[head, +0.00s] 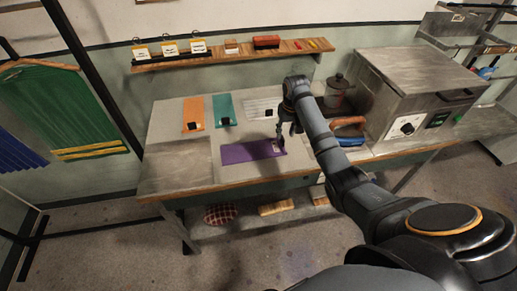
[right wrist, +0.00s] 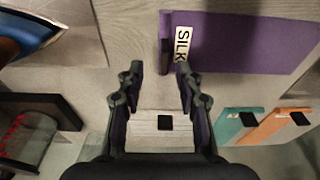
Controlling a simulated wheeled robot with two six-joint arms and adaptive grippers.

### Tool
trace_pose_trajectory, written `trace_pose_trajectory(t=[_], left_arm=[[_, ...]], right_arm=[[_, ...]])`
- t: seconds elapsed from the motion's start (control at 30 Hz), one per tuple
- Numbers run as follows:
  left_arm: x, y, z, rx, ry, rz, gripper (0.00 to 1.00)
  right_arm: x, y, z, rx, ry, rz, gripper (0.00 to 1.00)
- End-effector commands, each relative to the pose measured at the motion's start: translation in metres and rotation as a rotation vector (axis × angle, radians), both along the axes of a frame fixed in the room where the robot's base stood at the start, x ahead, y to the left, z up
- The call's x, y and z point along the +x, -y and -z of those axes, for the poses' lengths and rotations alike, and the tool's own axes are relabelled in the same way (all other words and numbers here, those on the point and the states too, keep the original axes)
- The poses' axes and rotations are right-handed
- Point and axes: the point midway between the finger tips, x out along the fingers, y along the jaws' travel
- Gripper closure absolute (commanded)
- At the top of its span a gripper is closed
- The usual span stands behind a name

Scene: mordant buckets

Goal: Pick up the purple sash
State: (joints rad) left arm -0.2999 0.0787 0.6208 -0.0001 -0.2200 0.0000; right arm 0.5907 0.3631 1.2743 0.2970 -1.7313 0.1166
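The purple sash (head: 245,152) lies flat on the table near its front edge. In the right wrist view the purple sash (right wrist: 250,45) carries a white SILK label (right wrist: 182,43) and a dark strip (right wrist: 165,58) at its near end. My right gripper (head: 282,141) is over the sash's right end in the head view. In the right wrist view my right gripper (right wrist: 160,80) is open, with nothing between its fingers. The dark strip lies just beyond the fingertips, slightly right of the middle of the gap. My left gripper is in neither view.
Orange (head: 194,113), teal (head: 225,109) and whitish (head: 263,108) sashes lie behind on the table. A wooden shelf (head: 225,55) hangs behind.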

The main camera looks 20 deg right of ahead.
Motion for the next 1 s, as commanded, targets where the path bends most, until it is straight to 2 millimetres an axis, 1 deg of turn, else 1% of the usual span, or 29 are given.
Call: trace_pose_trajectory(t=[0.03,0.1,0.23,0.33,0.5,0.57,0.77,0.8,1.0], left_arm=[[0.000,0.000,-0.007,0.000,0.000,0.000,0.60],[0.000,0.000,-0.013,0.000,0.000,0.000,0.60],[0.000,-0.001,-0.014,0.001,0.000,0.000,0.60],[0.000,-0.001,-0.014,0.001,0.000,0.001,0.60],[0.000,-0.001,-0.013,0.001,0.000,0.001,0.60],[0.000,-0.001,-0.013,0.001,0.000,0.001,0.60],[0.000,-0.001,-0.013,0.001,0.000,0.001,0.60],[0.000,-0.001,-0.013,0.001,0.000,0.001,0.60],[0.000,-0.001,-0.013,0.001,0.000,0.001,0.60]], right_arm=[[0.001,-0.003,0.006,0.003,-0.005,0.000,0.64],[0.004,-0.006,0.018,0.004,-0.006,0.001,0.64],[0.008,-0.004,0.038,0.000,-0.004,0.001,0.64],[0.008,-0.004,0.044,-0.001,-0.002,-0.001,0.64],[0.008,-0.004,0.044,-0.001,-0.001,-0.001,0.64],[0.008,-0.004,0.044,-0.001,-0.001,-0.001,0.71],[0.008,-0.004,0.044,-0.001,-0.001,0.000,0.98],[0.008,-0.004,0.044,-0.001,-0.001,0.000,1.00],[0.009,-0.004,0.043,-0.001,-0.001,0.000,1.00]])
